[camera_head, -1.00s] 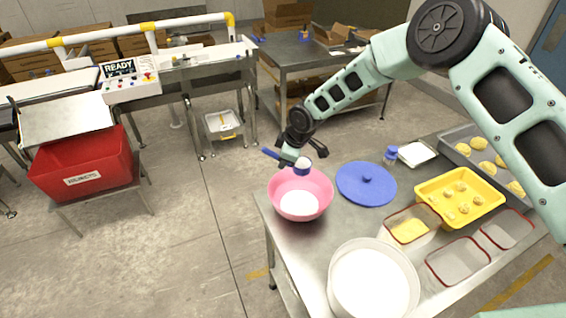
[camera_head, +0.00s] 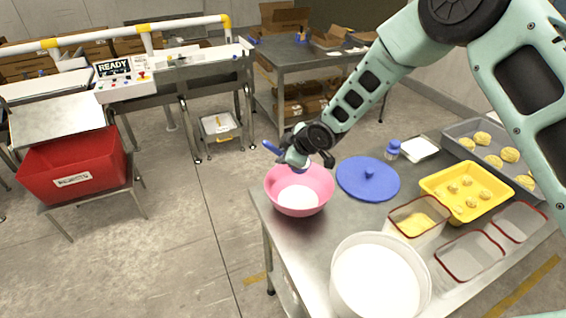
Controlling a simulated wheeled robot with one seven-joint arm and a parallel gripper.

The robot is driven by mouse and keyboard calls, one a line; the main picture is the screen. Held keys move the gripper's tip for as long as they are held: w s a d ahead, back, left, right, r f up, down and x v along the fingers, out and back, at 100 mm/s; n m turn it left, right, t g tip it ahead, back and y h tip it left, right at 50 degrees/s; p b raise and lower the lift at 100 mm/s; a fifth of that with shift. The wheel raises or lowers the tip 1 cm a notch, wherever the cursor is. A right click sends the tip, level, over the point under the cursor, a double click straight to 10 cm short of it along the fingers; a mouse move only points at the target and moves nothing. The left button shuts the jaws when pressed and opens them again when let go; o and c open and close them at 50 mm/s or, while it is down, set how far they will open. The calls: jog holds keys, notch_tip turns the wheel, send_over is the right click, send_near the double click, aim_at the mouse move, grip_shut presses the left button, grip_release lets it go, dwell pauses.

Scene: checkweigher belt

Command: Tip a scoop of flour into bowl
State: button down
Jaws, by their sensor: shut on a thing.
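The pink bowl (camera_head: 299,203) stands near the left corner of the metal table, with white flour (camera_head: 297,197) inside. My gripper (camera_head: 297,157) is just above the bowl's back rim, shut on a scoop with a blue handle (camera_head: 271,148). The scoop's cup is mostly hidden by the gripper, so I cannot tell how much flour it holds. A large white tub (camera_head: 340,275) full of white flour stands at the table's front.
A blue lid (camera_head: 367,179) lies right of the bowl. Behind it are a blue-capped container (camera_head: 393,149) and a white tray (camera_head: 419,148). A yellow tray (camera_head: 483,206) with dough pieces, red-rimmed containers (camera_head: 471,255) and a grey tray (camera_head: 470,129) fill the right side.

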jog(key=shift+s+d+t+y+b, duration=0.15)
jog(key=shift+t+y+b, duration=0.3)
jog(key=shift+b, duration=1.5)
jog(key=t+y+b, duration=0.1)
jog(key=b, duration=0.3)
jog(key=s+t+y+b, duration=0.1)
jog(key=t+b, duration=0.1)
jog(key=b, duration=0.3)
jog(key=shift+d+r, duration=0.2)
jog(key=shift+d, duration=0.2)
jog(key=t+y+b, duration=0.1)
jog(key=b, duration=0.4)
jog(key=s+t+y+b, duration=0.1)
jog(key=b, duration=0.5)
jog(key=d+t+y+b, duration=0.1)
jog(key=b, duration=0.4)
jog(key=shift+s+n+t, duration=0.3)
jog(key=shift+t, duration=0.05)
jog(key=shift+d+t+y+b, duration=0.15)
jog(key=shift+t+y+b, duration=0.2)
jog(key=shift+b, duration=0.7)
jog(key=shift+s+r, duration=0.1)
jog(key=shift+r, duration=0.15)
